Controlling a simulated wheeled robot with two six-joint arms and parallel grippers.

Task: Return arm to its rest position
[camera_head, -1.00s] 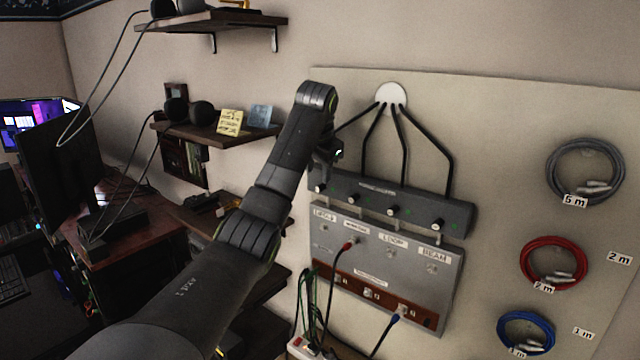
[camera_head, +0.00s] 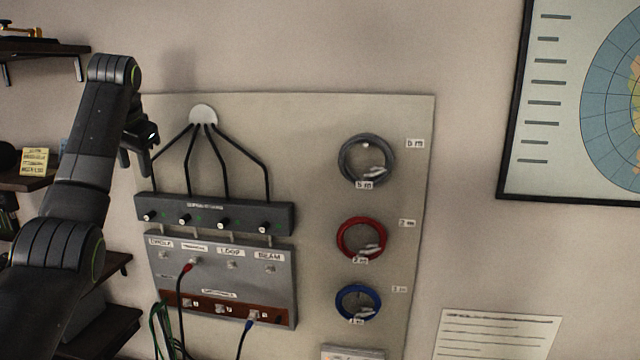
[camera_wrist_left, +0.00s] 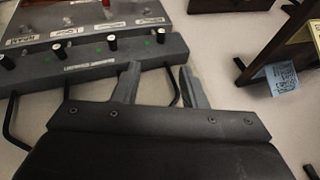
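My left arm comes in from the left in the head view. Its gripper (camera_head: 140,148) is in front of the wall board, up and left of the tuner box's left end. In the left wrist view, the two fingers of this gripper (camera_wrist_left: 158,86) stand apart with nothing between them. The grey tuner box (camera_head: 215,214) has a row of white-capped black knobs, such as the leftmost knob (camera_head: 149,217), with small green lights. The fingers look apart from the knobs. My right gripper is not in view.
A grey patch panel (camera_head: 270,288) with red and blue plugs is below the box. Grey (camera_head: 343,162), red (camera_head: 344,240) and blue (camera_head: 343,303) cable coils hang to the right. Dark shelves (camera_head: 40,47) stand at the left. The wall between board and framed map (camera_head: 610,120) is clear.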

